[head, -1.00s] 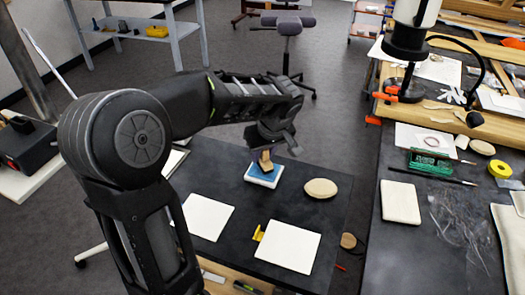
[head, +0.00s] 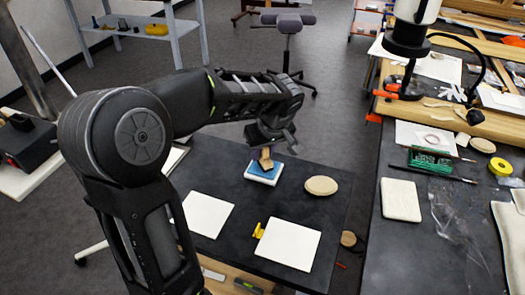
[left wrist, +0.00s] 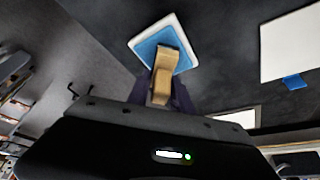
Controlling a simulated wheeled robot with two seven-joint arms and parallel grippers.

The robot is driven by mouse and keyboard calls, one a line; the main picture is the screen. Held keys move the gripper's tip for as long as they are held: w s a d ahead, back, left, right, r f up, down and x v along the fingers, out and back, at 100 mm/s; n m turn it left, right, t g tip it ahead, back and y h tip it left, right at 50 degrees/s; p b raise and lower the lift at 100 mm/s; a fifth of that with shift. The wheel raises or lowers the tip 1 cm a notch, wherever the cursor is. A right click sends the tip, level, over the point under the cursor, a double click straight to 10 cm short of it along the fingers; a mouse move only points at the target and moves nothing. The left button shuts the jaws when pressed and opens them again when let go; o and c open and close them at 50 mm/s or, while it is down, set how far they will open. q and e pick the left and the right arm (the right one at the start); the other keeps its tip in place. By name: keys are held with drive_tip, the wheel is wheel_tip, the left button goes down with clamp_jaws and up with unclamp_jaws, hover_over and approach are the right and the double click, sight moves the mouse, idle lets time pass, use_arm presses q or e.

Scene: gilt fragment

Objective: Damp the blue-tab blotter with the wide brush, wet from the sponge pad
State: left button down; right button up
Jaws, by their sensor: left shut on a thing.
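The wide brush (head: 265,160) is tan and held in my left gripper (head: 266,148), which is shut on it. The brush also shows in the left wrist view (left wrist: 163,72). It points down over the sponge pad (head: 257,178), a blue pad in a white tray; its lower end overlaps the blue, but I cannot tell whether it touches. The blue-tab blotter (left wrist: 290,48) is a white square at the right of the left wrist view, its blue tab (left wrist: 293,82) on one edge. No blue tab shows in the head view. My right gripper is out of view.
A white blotter with a yellow tab (head: 288,245) and another white square (head: 207,213) lie on the dark table (head: 225,175). A tan oval (head: 321,185) lies right of the sponge pad. A cluttered bench stands at the right.

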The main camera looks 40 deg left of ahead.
use_arm(q)
drive_tip(key=shift+s+f+b, duration=0.1)
drive_tip(key=shift+f+b, duration=0.35)
drive_tip(key=shift+b, duration=0.15)
idle(1.9)
drive_tip(key=shift+r, duration=0.1)
drive_tip(key=shift+r+p, duration=2.15)
drive_tip(key=shift+r, duration=1.35)
